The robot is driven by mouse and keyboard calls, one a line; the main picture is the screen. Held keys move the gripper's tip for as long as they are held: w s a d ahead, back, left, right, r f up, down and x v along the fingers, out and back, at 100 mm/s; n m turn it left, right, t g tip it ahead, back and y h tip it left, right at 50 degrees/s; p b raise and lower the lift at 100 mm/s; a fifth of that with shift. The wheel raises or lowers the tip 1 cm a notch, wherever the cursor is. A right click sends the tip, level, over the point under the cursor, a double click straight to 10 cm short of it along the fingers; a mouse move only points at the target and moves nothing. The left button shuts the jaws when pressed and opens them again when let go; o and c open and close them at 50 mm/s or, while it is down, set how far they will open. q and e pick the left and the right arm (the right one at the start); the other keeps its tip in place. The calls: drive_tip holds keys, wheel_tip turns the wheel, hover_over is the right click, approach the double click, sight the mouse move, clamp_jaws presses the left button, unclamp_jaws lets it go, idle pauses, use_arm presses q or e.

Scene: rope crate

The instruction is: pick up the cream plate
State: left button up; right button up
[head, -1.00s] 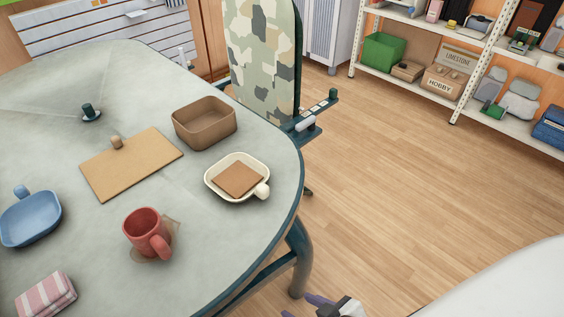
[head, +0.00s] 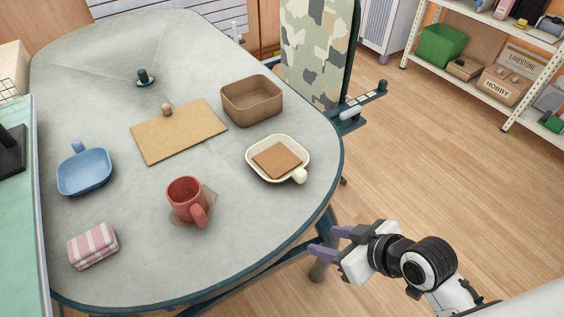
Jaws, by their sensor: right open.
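The cream plate (head: 258,170) is a small square dish with a knob-like handle (head: 300,176) at its lower right. It sits on the table near the right edge, and a brown square piece (head: 277,160) lies in it. My right gripper (head: 325,242) is open and empty, with purple fingertips. It is beyond the table's right edge, below and to the right of the plate, apart from it. My left gripper is out of view.
The grey table (head: 230,225) also bears a brown box (head: 252,106), a tan board (head: 180,133), a red mug (head: 184,200), a blue dish (head: 84,175) and a striped cloth (head: 93,247). A camouflage-patterned chair (head: 317,50) stands behind the plate.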

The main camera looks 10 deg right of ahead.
sight(300, 170)
drive_tip(key=w+r+t, duration=0.1)
drive_tip(key=w, duration=0.2)
drive_tip(key=w+d+r+t+y, duration=0.1)
drive_tip(key=w+r+t, duration=0.1)
drive_tip(key=w, duration=0.2)
drive_tip(key=w+d+r+t, duration=0.1)
drive_tip(key=w+r, duration=0.1)
drive_tip(key=w, duration=0.2)
drive_tip(key=shift+d+r+t+y, duration=0.1)
drive_tip(key=shift+r+t+y, duration=0.05)
drive_tip(key=shift+t+y, duration=0.25)
drive_tip(key=x, duration=0.3)
drive_tip(key=shift+w, duration=0.35)
drive_tip(key=shift+x, duration=3.05)
clamp_jaws()
